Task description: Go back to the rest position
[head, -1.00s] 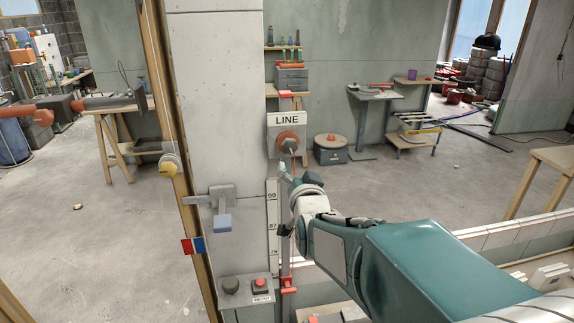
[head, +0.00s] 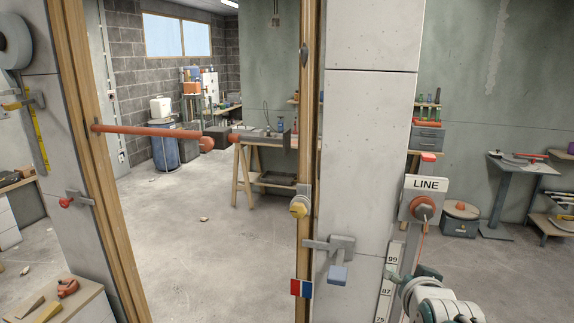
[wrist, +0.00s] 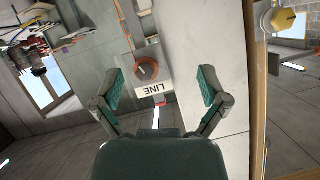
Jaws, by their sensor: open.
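My gripper (head: 402,280) shows at the lower right of the head view, below the LINE box and in front of the post. In the wrist view, my gripper (wrist: 161,88) has its two teal-padded fingers spread wide, with nothing between them. The LINE box (head: 410,215) carries an orange round fitting (head: 424,208), with an orange line hanging below it. The wrist view shows the LINE label (wrist: 154,90) upside down beyond the fingers, and the orange fitting (wrist: 146,69) apart from them. Much of my arm is outside the head view.
A concrete post (head: 370,120) stands right of a wooden door frame (head: 308,130). The frame bears a yellow knob (head: 299,208) and a red-blue tag (head: 301,288). An orange bar (head: 150,131) juts across the opening at left. The floor (head: 200,250) beyond is mostly clear.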

